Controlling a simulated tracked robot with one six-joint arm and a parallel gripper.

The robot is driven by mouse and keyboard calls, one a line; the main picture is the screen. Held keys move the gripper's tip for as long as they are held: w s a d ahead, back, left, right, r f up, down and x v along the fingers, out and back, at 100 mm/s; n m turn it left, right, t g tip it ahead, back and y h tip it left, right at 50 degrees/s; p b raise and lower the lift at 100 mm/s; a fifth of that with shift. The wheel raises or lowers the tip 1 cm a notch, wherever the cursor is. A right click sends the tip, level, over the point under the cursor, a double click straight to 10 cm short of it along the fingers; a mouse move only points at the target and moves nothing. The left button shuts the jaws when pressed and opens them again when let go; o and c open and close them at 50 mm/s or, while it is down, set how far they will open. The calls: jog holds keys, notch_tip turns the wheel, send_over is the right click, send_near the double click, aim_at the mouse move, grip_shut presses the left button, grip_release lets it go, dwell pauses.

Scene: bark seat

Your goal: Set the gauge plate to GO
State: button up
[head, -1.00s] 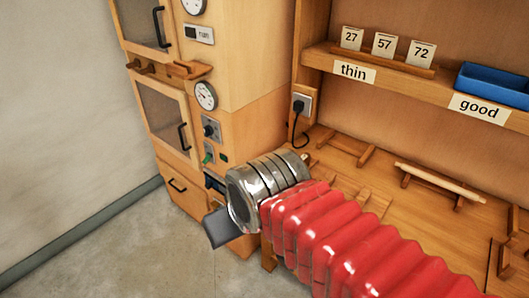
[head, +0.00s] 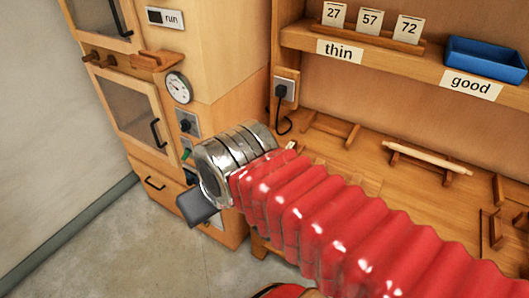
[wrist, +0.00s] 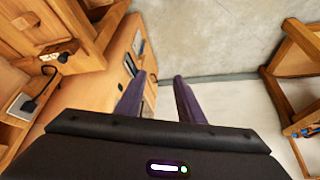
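My gripper (wrist: 158,78) is open and empty in the wrist view. Its two dark fingers stand apart, with grey floor and part of the cabinet front beyond them. In the head view my gripper (head: 198,207) shows only as a dark piece past the silver wrist, in front of the lower cabinet, and its fingertips cannot be made out. No plate lettered GO can be read, so I cannot tell which thing is the gauge plate.
Below the dial are a black knob (head: 187,124) and a green switch (head: 187,154), partly beside my arm. A workbench (head: 350,165) with wooden racks and a rolling pin-like rod (head: 427,157) lies right. The shelf (head: 400,60) above holds number cards and a blue tray (head: 485,58).

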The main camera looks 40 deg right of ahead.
jog(key=shift+o, duration=0.6)
jog(key=shift+d+f, duration=0.1)
jog(key=shift+f, duration=0.15)
jog(key=w+d+f+m+g+y, duration=0.1)
jog(key=w+d+f+m+y, duration=0.75)
jog(key=m, duration=0.85)
jog(key=d+f+m+t+h, duration=0.1)
jog(key=d+m+t, duration=0.3)
jog(key=d, duration=0.4)
jog(key=s+d+f+m+t, duration=0.1)
jog(key=d+f+m+t, duration=0.3)
jog(key=d, duration=0.5)
jog(key=s+d+f+m+t+h, duration=0.1)
jog(key=d+f+m+t, duration=0.2)
jog(key=d+m, duration=0.4)
jog(key=shift+s+d+t+h, duration=0.15)
jog(key=shift+d+t+h, duration=0.2)
jog(key=shift+d+t, duration=0.5)
jog(key=x, duration=1.3)
jog(key=shift+w+a+f, duration=0.2)
jog(key=shift+w, duration=0.15)
